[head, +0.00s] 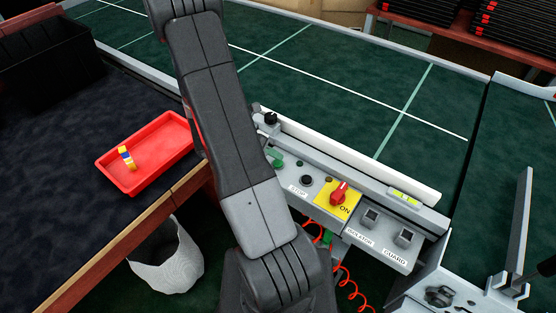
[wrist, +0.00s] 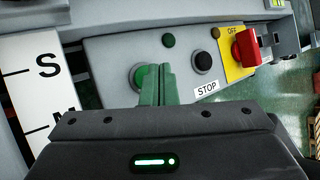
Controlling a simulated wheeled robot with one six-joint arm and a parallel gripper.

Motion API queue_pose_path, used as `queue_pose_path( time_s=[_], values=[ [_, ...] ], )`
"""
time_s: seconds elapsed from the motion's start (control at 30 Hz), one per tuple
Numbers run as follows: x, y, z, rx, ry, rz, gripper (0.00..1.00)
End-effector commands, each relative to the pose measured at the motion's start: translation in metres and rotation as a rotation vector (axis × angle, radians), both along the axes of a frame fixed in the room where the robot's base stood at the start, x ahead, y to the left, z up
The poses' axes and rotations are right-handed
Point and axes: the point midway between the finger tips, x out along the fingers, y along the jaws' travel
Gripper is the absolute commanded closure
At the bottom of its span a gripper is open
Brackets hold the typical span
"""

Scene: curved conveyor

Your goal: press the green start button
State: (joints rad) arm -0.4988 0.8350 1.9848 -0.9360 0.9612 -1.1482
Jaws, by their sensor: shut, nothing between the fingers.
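The green start button (wrist: 138,77) is on the grey control panel (wrist: 112,57), left of the black stop button (wrist: 202,62). My gripper (wrist: 159,68) shows its two green fingers, closed together with nothing between them. In the wrist view the fingertips overlap the right part of the green button. I cannot tell whether they touch it. In the head view my arm hides much of the panel's left end, and a small green shape there is too small to tell button from finger.
A red rotary switch (head: 339,193) on a yellow plate stands right of the stop button. The green conveyor belt (head: 330,85) runs behind the panel.

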Motion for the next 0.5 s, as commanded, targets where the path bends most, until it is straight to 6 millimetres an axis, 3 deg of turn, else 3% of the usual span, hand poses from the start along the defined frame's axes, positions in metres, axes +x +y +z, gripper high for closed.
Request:
queue_pose_path(
  time_s=[0.27,0.5],
  values=[
    [0.0,0.0,0.0,0.0,0.0,0.0,1.0],
    [0.0,0.0,0.019,0.0,-0.001,-0.001,1.0]
  ],
)
